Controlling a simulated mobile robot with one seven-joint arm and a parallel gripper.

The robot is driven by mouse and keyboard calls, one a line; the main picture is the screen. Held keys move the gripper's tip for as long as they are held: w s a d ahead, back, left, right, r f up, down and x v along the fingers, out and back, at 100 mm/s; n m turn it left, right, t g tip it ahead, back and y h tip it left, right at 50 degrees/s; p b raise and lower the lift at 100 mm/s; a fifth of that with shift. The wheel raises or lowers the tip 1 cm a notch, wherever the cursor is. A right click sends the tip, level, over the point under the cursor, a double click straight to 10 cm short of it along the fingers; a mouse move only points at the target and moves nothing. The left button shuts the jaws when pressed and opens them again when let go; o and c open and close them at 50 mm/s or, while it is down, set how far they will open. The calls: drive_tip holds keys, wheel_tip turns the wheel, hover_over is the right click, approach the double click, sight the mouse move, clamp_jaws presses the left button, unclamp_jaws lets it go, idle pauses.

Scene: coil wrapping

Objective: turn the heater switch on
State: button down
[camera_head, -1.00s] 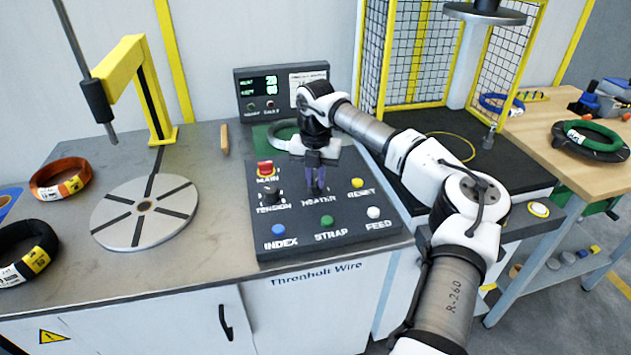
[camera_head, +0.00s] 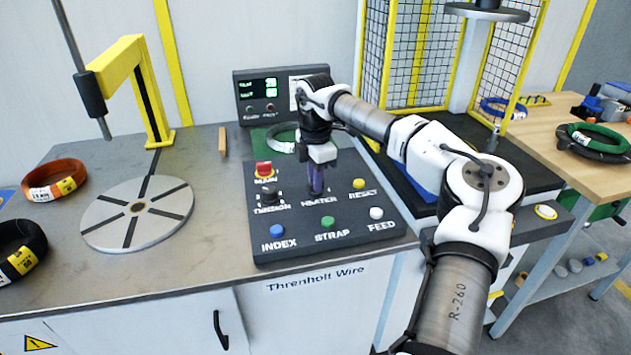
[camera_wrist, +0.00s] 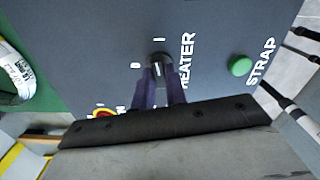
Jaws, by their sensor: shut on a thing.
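The heater switch is a small dark knob (camera_wrist: 158,68) beside the HEATER label on the control panel (camera_head: 290,250). In the wrist view a pale line on the knob appears to lie toward the mark at the top; a round mark is at its left. My gripper (camera_wrist: 160,78) points down at the panel, with its purple fingers shut on the knob, one on each side. In the head view my gripper (camera_head: 316,191) and its fingers hide the knob.
Nearby are the red MAIN button (camera_head: 264,169), the black TENSION knob (camera_head: 268,194), the yellow RESET button (camera_head: 358,184) and the green STRAP button (camera_head: 327,222). A display (camera_head: 260,88) stands behind. A slotted disc (camera_head: 138,212) lies to the left.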

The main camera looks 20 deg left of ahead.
drive_tip(key=shift+w+r+m+b, duration=0.1)
drive_tip(key=shift+m+b, duration=0.25)
drive_tip(key=shift+m, duration=0.75)
drive_tip(key=c, duration=1.4)
unclamp_jaws()
drive_tip(key=shift+c, duration=0.2)
wheel_tip(320, 180, up, 14)
drive_tip(key=b, duration=0.1)
